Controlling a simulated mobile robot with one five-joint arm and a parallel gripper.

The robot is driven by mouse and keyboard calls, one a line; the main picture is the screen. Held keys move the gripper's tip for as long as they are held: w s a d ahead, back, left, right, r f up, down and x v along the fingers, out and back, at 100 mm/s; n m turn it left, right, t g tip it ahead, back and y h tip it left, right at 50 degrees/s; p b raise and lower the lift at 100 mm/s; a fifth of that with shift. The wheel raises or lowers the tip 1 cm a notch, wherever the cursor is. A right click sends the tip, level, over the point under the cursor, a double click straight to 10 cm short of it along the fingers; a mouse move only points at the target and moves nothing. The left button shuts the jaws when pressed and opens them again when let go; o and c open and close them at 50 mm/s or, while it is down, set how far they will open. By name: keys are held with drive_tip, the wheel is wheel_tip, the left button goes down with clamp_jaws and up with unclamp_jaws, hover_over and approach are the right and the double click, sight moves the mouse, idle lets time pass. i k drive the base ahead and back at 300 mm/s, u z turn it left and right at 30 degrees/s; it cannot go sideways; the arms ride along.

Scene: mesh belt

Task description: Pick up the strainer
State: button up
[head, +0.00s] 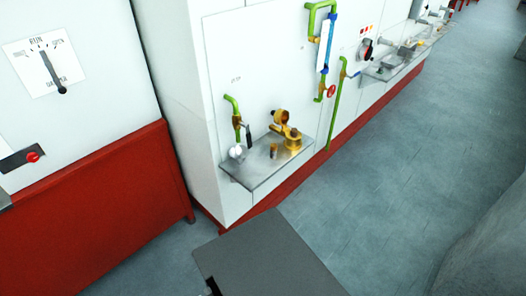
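A grey metal shelf (262,173) juts from the white wall panel, a little left of the picture's middle. On it stands a brass-coloured fitting (291,138) with a round base and a tilted round head. A small brown and dark piece (273,151) stands just left of it. A white round object (236,152) is at the shelf's left end, below a green pipe. I cannot tell for sure which of these is the strainer. My gripper is not in view, and nothing on the shelf is being touched.
A grey slab (265,260), perhaps part of me, fills the bottom middle. A red-based cabinet (95,215) with a lever stands at left. Green pipes and a red handwheel (331,91) are on the wall. A farther shelf (410,58) holds small items. Grey floor (410,160) is open at right.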

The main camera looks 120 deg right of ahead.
sight(294, 130)
drive_tip(key=i, duration=1.1)
drive_tip(key=z, duration=4.3)
drive_tip(key=i, duration=1.05)
